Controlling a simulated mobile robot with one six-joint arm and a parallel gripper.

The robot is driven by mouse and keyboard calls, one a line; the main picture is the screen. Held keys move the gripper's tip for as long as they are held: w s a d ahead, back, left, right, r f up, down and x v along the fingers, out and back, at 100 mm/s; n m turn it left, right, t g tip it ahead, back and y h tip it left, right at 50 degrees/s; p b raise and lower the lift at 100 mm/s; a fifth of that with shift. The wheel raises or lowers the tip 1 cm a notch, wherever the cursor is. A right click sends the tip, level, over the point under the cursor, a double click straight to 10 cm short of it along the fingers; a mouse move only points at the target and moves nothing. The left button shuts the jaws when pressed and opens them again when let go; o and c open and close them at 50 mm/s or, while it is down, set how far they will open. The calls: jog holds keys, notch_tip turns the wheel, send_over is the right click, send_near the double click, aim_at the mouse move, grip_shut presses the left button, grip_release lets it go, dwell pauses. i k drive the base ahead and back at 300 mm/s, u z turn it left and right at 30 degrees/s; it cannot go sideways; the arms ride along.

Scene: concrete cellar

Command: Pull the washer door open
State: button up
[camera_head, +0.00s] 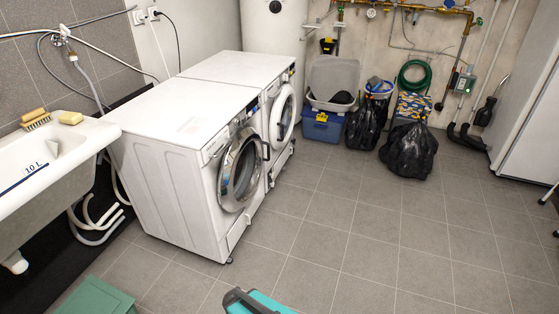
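The nearer white front-loading machine (165,190) stands left of centre, its front turned to the right. Its round door (240,170) has a chrome ring and dark glass and looks shut, seen at a slant. A dark handle (265,149) sticks out at the door's far side. A second white machine (283,80) stands directly behind it, with a round door (282,113) that also looks shut. The picture does not label which one is the washer. My gripper is not in view.
A sink (62,150) is on the left. A teal-and-dark object (257,302) and a green box-like object (96,297) are cut off at the bottom. Black bags (410,152) and a blue bin (322,127) stand at the back. The tiled floor (370,225) before the doors is clear.

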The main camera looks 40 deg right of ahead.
aim_at(227, 201)
jog(key=k, duration=0.2)
jog(key=z, duration=0.35)
jog(key=i, duration=1.15)
jog(key=u, duration=0.35)
